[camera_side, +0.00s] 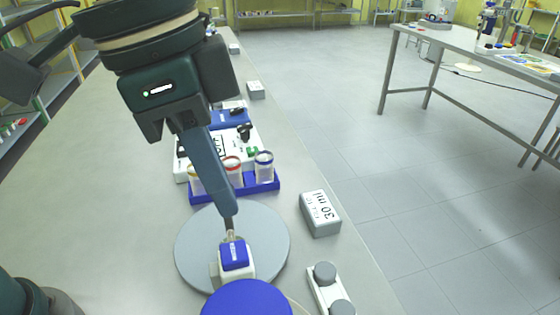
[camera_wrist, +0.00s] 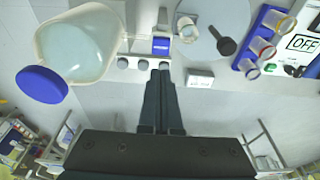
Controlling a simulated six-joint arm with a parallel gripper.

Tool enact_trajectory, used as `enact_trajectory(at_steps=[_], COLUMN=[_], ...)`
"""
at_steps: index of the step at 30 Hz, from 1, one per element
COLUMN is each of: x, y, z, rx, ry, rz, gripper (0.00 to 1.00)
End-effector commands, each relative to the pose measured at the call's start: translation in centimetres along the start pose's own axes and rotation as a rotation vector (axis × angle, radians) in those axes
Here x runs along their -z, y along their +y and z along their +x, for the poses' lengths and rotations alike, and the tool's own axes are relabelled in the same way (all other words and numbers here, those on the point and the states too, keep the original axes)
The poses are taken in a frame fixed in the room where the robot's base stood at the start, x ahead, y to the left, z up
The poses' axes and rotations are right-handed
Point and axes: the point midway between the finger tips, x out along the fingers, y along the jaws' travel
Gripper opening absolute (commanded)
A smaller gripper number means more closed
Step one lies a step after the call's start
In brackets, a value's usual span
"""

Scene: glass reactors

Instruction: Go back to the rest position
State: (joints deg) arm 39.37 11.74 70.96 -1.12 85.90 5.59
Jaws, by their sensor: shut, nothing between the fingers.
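My gripper (camera_side: 229,212) is shut and empty, with its fingers held together and pointing down. In the side view its tips overlap the grey round plate (camera_side: 190,250), just behind a blue-topped white piece (camera_side: 235,255). In the wrist view the closed fingertips (camera_wrist: 163,68) appear just below the knobbed device (camera_wrist: 143,64) and a blue block (camera_wrist: 161,46). I cannot tell the exact height of the tips above these things. The rest position is not marked in either view.
A large glass vessel with a blue cap (camera_wrist: 42,84) stands left in the wrist view. A blue rack (camera_side: 262,187) holds colour-ringed vials behind the plate. A grey labelled box (camera_side: 320,213) and knobbed unit (camera_side: 326,284) are at right. The table's left side is bare.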

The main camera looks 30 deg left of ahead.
Motion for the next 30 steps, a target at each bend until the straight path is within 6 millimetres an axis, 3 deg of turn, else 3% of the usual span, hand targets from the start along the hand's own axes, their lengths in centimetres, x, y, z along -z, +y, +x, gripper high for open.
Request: enact_trajectory(at_steps=[5, 9, 14, 24, 30], x=[-0.2, -3.1, -7.7, -15.8, -17.6], y=[-1.9, -5.1, -8.1, -9.9, -9.6], z=[-1.5, -3.3, -3.6, 0.8, 3.6], rx=[0.019, 0.059, 0.123, 0.246, 0.262], ry=[0.045, 0.088, 0.150, 0.248, 0.258], rz=[-0.064, -0.196, -0.382, -0.683, -0.736], gripper=[0.00, 0.00, 0.00, 0.00, 0.00])
